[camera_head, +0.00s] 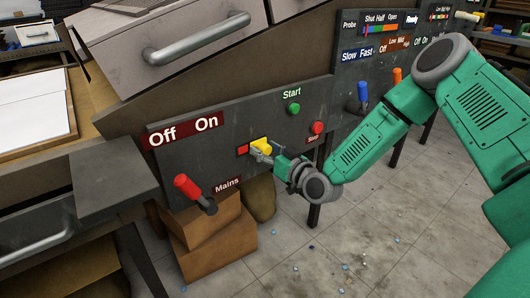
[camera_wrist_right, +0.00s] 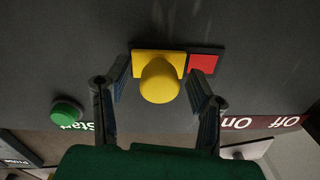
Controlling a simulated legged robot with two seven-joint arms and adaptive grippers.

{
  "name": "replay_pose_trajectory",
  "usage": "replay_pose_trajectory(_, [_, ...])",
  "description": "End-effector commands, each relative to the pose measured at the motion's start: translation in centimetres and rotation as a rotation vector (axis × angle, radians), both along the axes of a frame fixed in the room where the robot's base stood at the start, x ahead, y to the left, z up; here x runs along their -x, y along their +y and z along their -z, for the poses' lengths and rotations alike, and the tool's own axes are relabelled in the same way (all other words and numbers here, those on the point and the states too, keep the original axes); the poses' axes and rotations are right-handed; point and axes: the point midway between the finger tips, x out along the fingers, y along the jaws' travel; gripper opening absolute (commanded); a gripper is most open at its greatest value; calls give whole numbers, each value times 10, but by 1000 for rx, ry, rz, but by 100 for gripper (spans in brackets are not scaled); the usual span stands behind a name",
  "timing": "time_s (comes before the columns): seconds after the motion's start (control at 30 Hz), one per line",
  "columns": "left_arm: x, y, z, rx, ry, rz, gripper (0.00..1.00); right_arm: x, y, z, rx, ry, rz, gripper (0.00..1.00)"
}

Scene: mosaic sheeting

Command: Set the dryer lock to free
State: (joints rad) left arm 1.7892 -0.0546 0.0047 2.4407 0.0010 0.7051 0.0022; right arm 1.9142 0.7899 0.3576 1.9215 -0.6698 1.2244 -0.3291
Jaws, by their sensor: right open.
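A yellow knob (camera_head: 261,146) on a yellow plate sits on the dark control panel (camera_head: 240,125), beside a red square (camera_head: 243,150). No label for the dryer lock is readable on it. In the right wrist view the knob (camera_wrist_right: 160,82) is upper middle, with the red square (camera_wrist_right: 204,64) to its right. My right gripper (camera_head: 265,157) is open at the knob, one finger on each side of it in the wrist view. Gaps show between fingers and knob; contact cannot be told. My left gripper is not in view.
The panel also has a red-handled Mains lever (camera_head: 188,187) under Off/On, a green Start button (camera_head: 293,108) and a red Stop button (camera_head: 317,127). Blue (camera_head: 363,91) and orange (camera_head: 397,76) levers stand on the panel behind. Cardboard boxes (camera_head: 215,237) sit below.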

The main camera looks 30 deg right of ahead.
Motion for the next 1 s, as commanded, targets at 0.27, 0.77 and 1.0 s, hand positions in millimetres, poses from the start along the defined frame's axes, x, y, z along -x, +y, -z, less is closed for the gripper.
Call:
replay_pose_trajectory(0.27, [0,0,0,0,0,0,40,-1,-1,1,-2,1,0,39])
replay_pose_trajectory(0.77, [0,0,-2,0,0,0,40,2,36,0,-2,0,-5,0])
replay_pose_trajectory(1.0, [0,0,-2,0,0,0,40,4,44,0,-2,1,-2,0])
